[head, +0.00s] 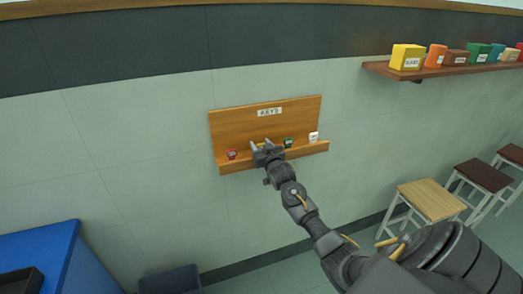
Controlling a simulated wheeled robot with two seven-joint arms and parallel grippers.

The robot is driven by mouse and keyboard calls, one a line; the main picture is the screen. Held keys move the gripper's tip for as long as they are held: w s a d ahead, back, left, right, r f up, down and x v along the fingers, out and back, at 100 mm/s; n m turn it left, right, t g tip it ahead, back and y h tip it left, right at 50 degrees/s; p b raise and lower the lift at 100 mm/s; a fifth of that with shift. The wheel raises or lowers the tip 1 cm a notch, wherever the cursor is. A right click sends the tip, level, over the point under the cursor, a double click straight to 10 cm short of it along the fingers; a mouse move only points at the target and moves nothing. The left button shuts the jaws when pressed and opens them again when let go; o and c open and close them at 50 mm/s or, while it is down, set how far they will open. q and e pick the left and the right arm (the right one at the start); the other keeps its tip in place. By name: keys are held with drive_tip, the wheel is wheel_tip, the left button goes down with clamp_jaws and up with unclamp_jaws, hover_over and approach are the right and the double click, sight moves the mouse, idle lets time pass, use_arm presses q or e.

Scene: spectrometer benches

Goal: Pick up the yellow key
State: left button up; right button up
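A wooden key rack (235,120) labelled KEYS is on the wall, with a small ledge along its bottom. A red key (232,154) sits at the left of the ledge. A green key (288,142) and a white key (314,137) sit to the right. I cannot make out the yellow key; my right gripper covers the ledge between the red and green keys. My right gripper (261,146) is at the ledge there, its two fingertips apart. Whether anything is between them is too small to tell. My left gripper is not in view.
A wall shelf (440,70) with several coloured boxes, including a yellow box (407,57), is at upper right. Stools (430,199) stand at the right. A blue bench (40,250) is at lower left, and a dark chair (170,279) is at the bottom. The wall around the rack is clear.

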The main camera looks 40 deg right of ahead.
sight(261, 144)
drive_tip(key=c, duration=0.7)
drive_tip(key=shift+r+b, duration=0.4)
drive_tip(key=shift+r, duration=0.05)
wheel_tip(261, 144, up, 2)
drive_tip(key=shift+s+a+r+b, duration=0.1)
drive_tip(key=shift+r+b, duration=0.1)
drive_tip(key=shift+b, duration=0.45)
drive_tip(key=shift+s+a+r+b, duration=0.5)
drive_tip(key=shift+s+a+r, duration=0.95)
drive_tip(key=shift+a+r, duration=0.25)
drive_tip(key=shift+s+a+r+b, duration=0.5)
drive_tip(key=shift+s+a+r, duration=1.05)
drive_tip(key=shift+a, duration=0.25)
drive_tip(key=shift+s+a+r+b, duration=0.5)
drive_tip(key=shift+s+a+r, duration=0.9)
drive_tip(key=shift+a+r, duration=0.3)
